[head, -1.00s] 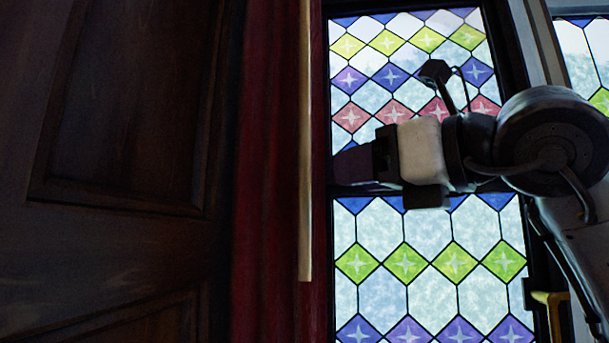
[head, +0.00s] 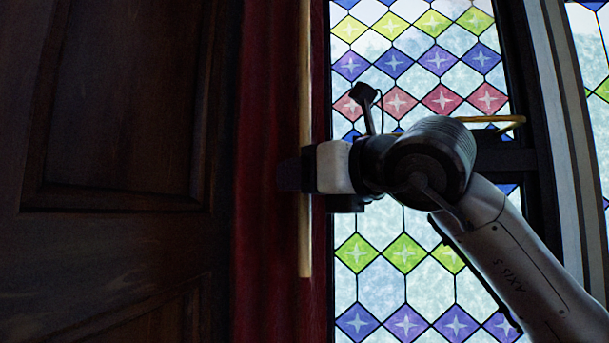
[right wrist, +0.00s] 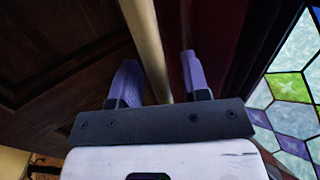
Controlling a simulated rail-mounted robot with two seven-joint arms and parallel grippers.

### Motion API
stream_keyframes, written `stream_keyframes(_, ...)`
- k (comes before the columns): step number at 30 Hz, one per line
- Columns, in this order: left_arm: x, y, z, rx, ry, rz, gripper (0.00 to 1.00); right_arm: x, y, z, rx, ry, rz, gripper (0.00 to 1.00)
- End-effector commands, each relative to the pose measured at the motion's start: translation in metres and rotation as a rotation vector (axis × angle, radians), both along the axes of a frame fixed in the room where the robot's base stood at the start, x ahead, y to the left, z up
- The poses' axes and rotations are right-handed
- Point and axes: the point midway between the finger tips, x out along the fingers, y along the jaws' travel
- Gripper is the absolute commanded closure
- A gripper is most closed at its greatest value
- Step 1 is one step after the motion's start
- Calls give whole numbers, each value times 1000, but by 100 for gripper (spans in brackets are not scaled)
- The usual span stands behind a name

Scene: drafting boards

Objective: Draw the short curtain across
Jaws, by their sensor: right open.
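The short curtain (head: 262,110) is dark red and hangs bunched in a narrow strip between the wood panelling and the stained-glass window; it also shows in the right wrist view (right wrist: 225,60). A pale wand (head: 305,80) hangs upright along the curtain's right side, its lower end free. My right gripper (head: 285,175) is at the wand's lower part, in front of the curtain. In the right wrist view the wand (right wrist: 148,45) runs between the two open purple fingers (right wrist: 158,80), with a gap on either side. My left gripper is not in view.
Dark wood panelling (head: 120,110) fills the left side. The stained-glass window (head: 400,285) with a dark frame stands right of the curtain. A yellow handle (head: 500,120) shows on the frame behind my right arm.

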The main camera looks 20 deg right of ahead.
Motion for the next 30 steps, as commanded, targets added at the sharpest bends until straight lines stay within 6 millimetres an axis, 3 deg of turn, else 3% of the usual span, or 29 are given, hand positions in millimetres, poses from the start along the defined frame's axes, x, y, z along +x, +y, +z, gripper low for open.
stream_keyframes(2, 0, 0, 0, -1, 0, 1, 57, 0, 0, 0, 0, 0, 0, 58)
stream_keyframes(15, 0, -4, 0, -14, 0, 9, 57, 0, 0, 0, 0, 0, 0, 100)
stream_keyframes(30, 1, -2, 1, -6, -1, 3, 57, -1, -10, 0, 2, 1, 6, 100)
